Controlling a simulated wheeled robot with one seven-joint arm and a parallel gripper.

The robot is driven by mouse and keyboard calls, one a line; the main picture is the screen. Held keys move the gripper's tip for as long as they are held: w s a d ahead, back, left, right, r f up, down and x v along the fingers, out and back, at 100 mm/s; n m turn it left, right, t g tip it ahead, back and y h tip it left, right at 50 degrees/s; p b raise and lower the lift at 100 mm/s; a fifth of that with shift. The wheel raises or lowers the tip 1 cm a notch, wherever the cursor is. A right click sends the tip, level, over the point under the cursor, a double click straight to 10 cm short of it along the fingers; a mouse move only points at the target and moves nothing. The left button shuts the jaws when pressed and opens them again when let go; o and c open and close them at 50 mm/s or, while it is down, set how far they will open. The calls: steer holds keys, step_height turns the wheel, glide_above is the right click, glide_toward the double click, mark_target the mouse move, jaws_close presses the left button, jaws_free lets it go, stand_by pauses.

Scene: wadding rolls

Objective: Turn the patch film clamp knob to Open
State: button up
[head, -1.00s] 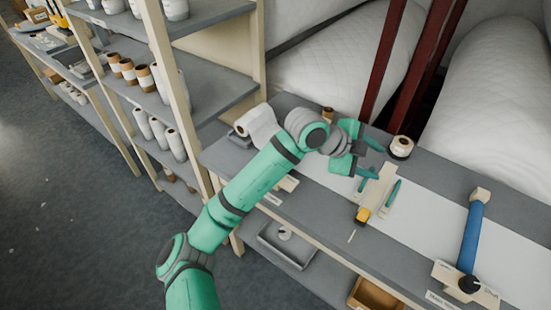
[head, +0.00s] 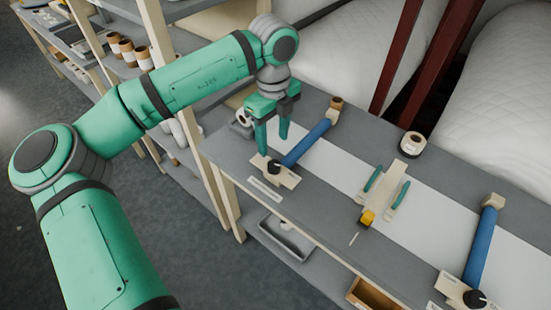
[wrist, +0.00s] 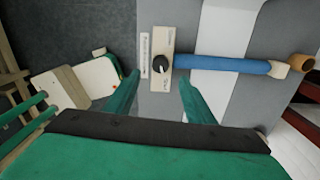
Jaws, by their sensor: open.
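Two clamps with black knobs lie across the bench; I cannot read their name labels. The left clamp has a black knob (head: 273,167) on a pale plate (head: 289,180) and a blue bar (head: 308,143). My gripper (head: 272,146) is open and points down just above and behind this knob. In the wrist view the knob (wrist: 160,64) shows between and slightly beyond the open fingertips, apparently untouched. A small white mark shows on it, but its setting is not clear. The right clamp's knob (head: 475,298) and blue bar (head: 482,244) stand at the lower right.
A small tool holder (head: 372,194) with green-handled tools stands between the clamps. A tape roll (head: 413,144) sits at the bench's back. A white film strip (head: 330,170) runs along the bench.

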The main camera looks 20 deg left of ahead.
mark_target(274, 164)
step_height(274, 164, down, 8)
steer(key=shift+a+f, duration=0.1)
steer(key=shift+f, duration=0.8)
steer(key=shift+w, duration=0.1)
steer(key=shift+d, duration=0.2)
steer(key=c, duration=1.1)
steer(key=shift+o, duration=0.2)
